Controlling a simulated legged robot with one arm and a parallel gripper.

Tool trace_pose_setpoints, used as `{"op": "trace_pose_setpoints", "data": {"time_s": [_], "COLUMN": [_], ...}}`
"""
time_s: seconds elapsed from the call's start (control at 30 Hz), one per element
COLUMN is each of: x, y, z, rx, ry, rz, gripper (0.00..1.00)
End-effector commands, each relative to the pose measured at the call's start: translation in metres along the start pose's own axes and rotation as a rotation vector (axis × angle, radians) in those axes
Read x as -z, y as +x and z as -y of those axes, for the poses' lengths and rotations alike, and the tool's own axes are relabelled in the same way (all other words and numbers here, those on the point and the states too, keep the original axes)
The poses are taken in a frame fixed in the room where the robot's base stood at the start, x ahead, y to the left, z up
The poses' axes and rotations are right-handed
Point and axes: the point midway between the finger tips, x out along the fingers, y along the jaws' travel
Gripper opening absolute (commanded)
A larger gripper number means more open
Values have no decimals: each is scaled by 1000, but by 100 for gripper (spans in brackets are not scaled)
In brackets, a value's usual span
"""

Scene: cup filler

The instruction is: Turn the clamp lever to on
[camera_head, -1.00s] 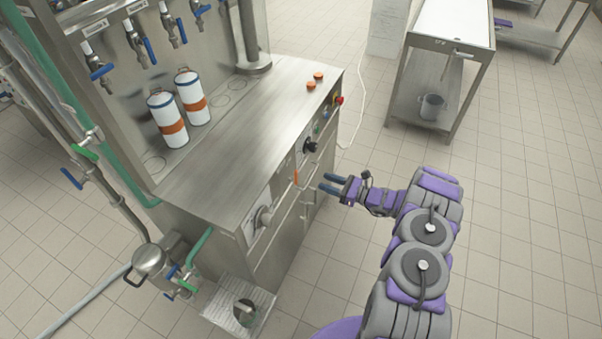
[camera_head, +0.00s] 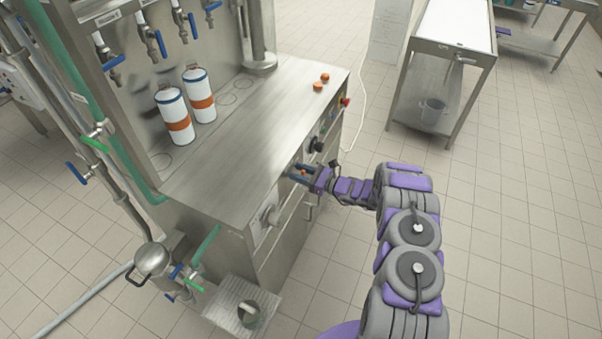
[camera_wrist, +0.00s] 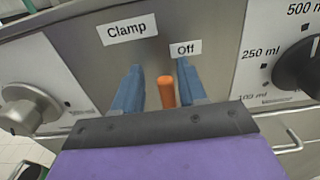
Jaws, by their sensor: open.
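The clamp lever (camera_wrist: 166,92) is a small orange peg on the steel front panel, below the labels "Clamp" (camera_wrist: 127,30) and "Off" (camera_wrist: 186,48) in the wrist view. My gripper (camera_wrist: 160,80) has two blue fingers, open, one on each side of the lever. The lever stands nearer the right finger, with a wider gap to the left one; I cannot tell whether it touches. In the head view my gripper (camera_head: 304,172) is at the machine's front face, with the orange lever (camera_head: 304,173) barely visible between the fingers.
A grey knob (camera_wrist: 30,108) is left of the lever, and a black volume dial (camera_wrist: 300,65) is to the right. Two white bottles with orange bands (camera_head: 187,108) stand on the machine's steel top (camera_head: 250,130). A side table (camera_head: 452,45) stands at the right. Floor around my arm is clear.

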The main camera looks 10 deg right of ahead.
Motion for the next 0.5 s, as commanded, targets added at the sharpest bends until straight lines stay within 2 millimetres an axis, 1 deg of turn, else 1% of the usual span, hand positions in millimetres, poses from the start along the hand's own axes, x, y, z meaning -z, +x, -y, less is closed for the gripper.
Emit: {"op": "trace_pose_setpoints", "data": {"time_s": [0.03, 0.23, 0.4, 0.47, 0.5], "x": [0, 0, 0, 0, 0], "y": [-2, -6, -4, -4, -4], "z": [2, 5, 4, 4, 4], "rx": [1, 1, 4, 5, 6], "ry": [1, 2, 1, 1, 0], "rz": [2, 6, 4, 4, 3], "gripper": [42, 22, 6, 0, 0]}}
